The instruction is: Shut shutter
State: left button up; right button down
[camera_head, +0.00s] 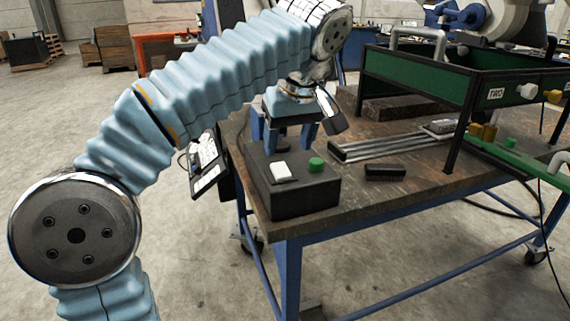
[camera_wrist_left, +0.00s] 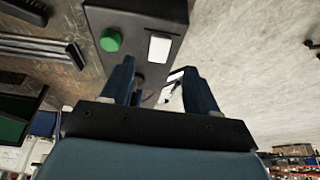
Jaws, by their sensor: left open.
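A black control box (camera_head: 292,202) sits at the near left corner of the workbench. On its top are a white rocker or switch plate (camera_head: 281,172) and a green button (camera_head: 316,164). I cannot tell which part is the shutter. My left gripper (camera_head: 290,140) is open, its two blue fingers pointing down just above and behind the box top, with nothing between them. In the left wrist view the fingers (camera_wrist_left: 157,68) reach toward the box (camera_wrist_left: 150,8), the green button (camera_wrist_left: 110,40) and the white plate (camera_wrist_left: 159,48). My right gripper is not in view.
A green framed stand (camera_head: 430,80) with white and yellow knobs fills the back right of the workbench (camera_head: 370,205). Metal rails (camera_head: 385,147) and a small black block (camera_head: 385,172) lie right of the box. A panel (camera_head: 207,165) hangs at the bench's left edge.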

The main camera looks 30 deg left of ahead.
aim_at(282, 171)
pick_arm(q)
jog(key=b+x, duration=0.1)
jog(key=x, duration=0.6)
jog(key=shift+f, duration=0.2)
jog(key=c, duration=1)
jog(key=shift+w+a+r+g+h+p, duration=0.3)
jog(key=shift+g+h+p, duration=0.2)
jog(key=shift+p, duration=0.3)
jog(key=shift+c, duration=0.2)
jog(key=shift+a+f+g+h, duration=0.15)
jog(key=shift+g+h, duration=0.15)
jog(key=shift+h, duration=0.2)
jog(key=shift+w+a+g+h, duration=0.1)
jog(key=shift+w+g+h, duration=0.05)
jog(key=shift+g+h, duration=0.5)
